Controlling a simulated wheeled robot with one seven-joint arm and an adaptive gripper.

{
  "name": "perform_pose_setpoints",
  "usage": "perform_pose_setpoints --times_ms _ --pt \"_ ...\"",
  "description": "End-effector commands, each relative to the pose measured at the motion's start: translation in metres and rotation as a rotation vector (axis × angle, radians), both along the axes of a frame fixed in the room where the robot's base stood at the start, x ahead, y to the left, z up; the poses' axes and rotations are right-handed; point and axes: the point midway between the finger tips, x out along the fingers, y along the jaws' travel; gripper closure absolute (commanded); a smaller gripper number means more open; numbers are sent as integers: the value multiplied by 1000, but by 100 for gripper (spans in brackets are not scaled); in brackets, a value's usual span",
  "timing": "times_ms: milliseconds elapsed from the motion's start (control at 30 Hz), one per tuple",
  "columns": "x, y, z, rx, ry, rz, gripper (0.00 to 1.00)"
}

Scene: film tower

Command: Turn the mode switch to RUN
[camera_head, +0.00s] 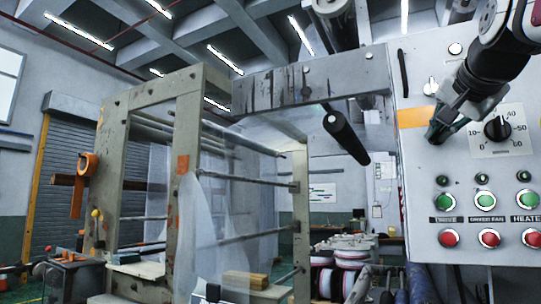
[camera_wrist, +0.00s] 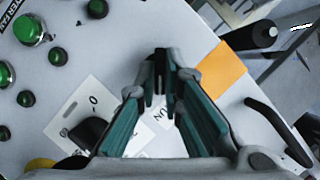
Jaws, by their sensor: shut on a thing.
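The control panel (camera_head: 412,190) stands at the right in the head view. My gripper (camera_head: 437,134) is in front of its upper part, just left of the numbered dial (camera_head: 498,129). In the wrist view my gripper (camera_wrist: 160,78) has its fingertips close together at the panel face, shut on the mode switch. The switch is almost wholly hidden by the fingers, and I cannot tell which way it points. Part of its white label plate (camera_wrist: 165,112), with letters ending in "UN", shows between the fingers. In the head view the gripper covers the switch.
Green buttons (camera_head: 485,200) and red buttons (camera_head: 489,239) sit low on the panel. An orange label (camera_head: 416,117) and a black curved handle (camera_head: 404,73) are at its left edge. A dark roller (camera_head: 345,133) sticks out left of the panel.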

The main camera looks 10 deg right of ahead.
Motion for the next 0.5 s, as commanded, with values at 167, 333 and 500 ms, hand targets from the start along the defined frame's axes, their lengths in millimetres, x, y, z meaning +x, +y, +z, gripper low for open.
perform_pose_setpoints --times_ms 167,333,500 --pt "0 0 -1 14 -6 0 100" --pt "0 0 -1 16 -7 -1 100" --pt "0 0 -2 16 -5 0 90"
